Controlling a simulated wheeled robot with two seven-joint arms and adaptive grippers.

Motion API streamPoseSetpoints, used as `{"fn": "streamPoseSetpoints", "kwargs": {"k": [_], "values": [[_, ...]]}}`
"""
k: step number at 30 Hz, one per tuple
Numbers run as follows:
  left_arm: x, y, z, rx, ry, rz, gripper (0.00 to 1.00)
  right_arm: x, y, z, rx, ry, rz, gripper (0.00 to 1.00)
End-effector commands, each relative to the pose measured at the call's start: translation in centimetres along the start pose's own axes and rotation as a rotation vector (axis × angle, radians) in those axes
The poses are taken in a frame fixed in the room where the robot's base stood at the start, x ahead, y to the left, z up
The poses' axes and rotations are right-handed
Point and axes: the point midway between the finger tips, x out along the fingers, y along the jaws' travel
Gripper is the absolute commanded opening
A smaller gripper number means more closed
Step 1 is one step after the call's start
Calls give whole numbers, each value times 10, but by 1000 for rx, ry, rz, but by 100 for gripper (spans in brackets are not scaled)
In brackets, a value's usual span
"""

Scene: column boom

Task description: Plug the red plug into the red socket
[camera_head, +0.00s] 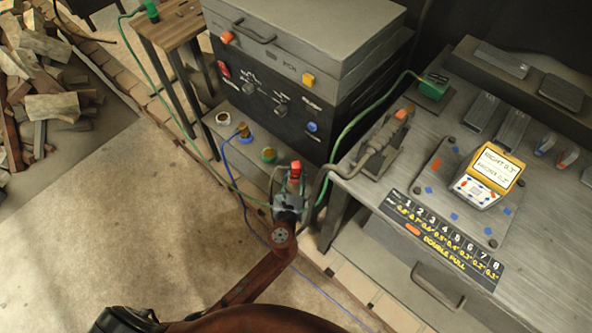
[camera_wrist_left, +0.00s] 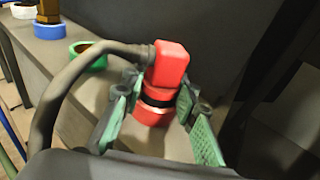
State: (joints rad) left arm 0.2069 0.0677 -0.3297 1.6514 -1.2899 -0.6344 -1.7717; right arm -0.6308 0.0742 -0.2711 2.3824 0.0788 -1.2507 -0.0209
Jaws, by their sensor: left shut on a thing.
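The red plug (camera_head: 295,170) is between the fingers of my left gripper (camera_head: 290,198) at the front right end of the low shelf. In the left wrist view, the red plug (camera_wrist_left: 171,63) has a thick dark cable leaving its left side and a black band below its red body. The green-padded fingers of my left gripper (camera_wrist_left: 165,108) flank it. A red ring, seemingly the red socket (camera_wrist_left: 150,115), lies directly beneath the plug. They look lined up, but I cannot tell how deep the plug sits. My right gripper is not in view.
A green socket (camera_head: 268,154), a blue socket (camera_head: 245,138) holding a brownish plug, and a white socket (camera_head: 222,118) line the shelf. A dark control cabinet (camera_head: 275,100) stands behind. A grey console (camera_head: 365,205) is close on the right. Loose cables hang nearby.

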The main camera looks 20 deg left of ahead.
Motion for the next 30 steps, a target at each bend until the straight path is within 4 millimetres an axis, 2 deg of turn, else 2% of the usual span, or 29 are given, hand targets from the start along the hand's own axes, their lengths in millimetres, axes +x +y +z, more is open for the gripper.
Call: {"fn": "streamPoseSetpoints", "kwargs": {"k": [1, 2, 4, 14, 30], "values": [[0, 0, -1, 1, 0, 0, 1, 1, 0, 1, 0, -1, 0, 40], [0, 0, 0, 0, -1, -1, 29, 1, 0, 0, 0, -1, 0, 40], [0, 0, 0, 0, -1, 0, 34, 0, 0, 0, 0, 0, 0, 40], [-2, 0, 0, 0, 0, 0, 35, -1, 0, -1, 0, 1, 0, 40], [-43, 1, 1, 0, 0, 0, 35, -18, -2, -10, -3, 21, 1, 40]]}}
